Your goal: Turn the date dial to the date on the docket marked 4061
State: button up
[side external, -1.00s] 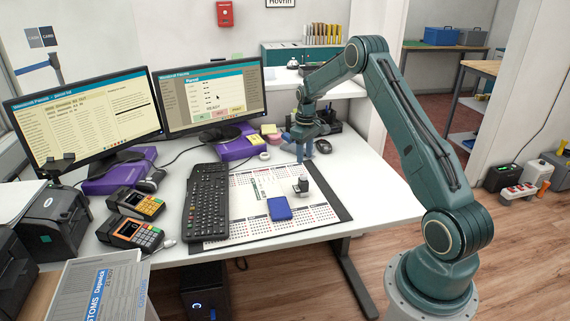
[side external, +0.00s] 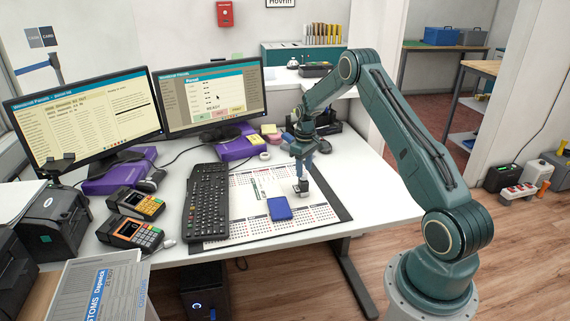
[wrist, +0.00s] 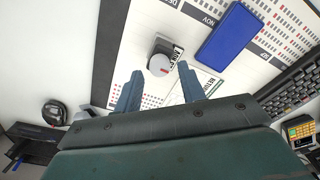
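A small dark stamp-like device with a round pale knob (wrist: 160,65) stands on the calendar desk mat (side external: 325,215). It also shows in the side view, dark base (side external: 301,190), mostly under my gripper (side external: 301,178). In the wrist view my gripper (wrist: 159,85) has its two blue fingers apart, with the knob ahead of and between the tips; I cannot tell whether they touch it. A pale label with dark print and red marks is on the device; its date is unreadable. A white slip (wrist: 208,84) lies beside it, partly hidden by a finger. I cannot read 4061 anywhere.
A blue pad (side external: 279,209) lies close to the device on the mat. A black keyboard (side external: 207,200) is left of the mat, with card terminals (side external: 134,232) beyond. Two monitors (side external: 212,98) stand behind.

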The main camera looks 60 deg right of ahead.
aim_at(304, 177)
jog(key=shift+f, duration=1.1)
jog(key=c, duration=0.7)
jog(key=shift+f+m, duration=0.1)
jog(key=shift+m, duration=0.2)
jog(key=m, duration=0.5)
jog(key=shift+m, duration=0.3)
jog(key=m, duration=0.6)
jog(key=shift+a, duration=0.1)
